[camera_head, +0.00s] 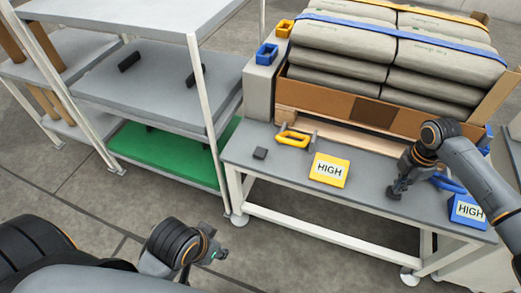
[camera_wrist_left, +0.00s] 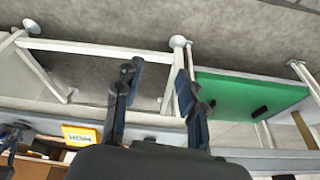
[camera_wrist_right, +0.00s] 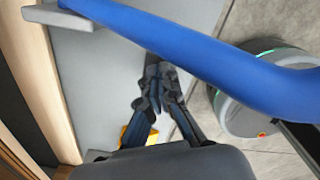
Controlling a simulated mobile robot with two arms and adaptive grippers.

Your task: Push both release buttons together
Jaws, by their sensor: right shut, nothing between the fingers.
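I cannot pick out the release buttons for certain. On the grey table stand a yellow HIGH sign (camera_head: 329,170) and a blue HIGH sign (camera_head: 467,211). A yellow handle (camera_head: 292,139) is at the table's left. A blue handle (camera_head: 449,184), partly hidden by my right arm, is at its right; a blue bar (camera_wrist_right: 200,48) crosses close in the right wrist view. My right gripper (camera_head: 394,193) is shut and empty, low over the table between the yellow sign and the blue handle. My left gripper (camera_wrist_left: 160,82) is open and empty, away from the table's front.
Grey sacks (camera_head: 400,55) with blue and yellow straps fill a cardboard tray (camera_head: 345,98) behind the table. A grey post (camera_head: 262,85) bears a blue block (camera_head: 266,54). A small dark block (camera_head: 260,153) lies at the table's left. A shelf rack (camera_head: 150,85) stands left.

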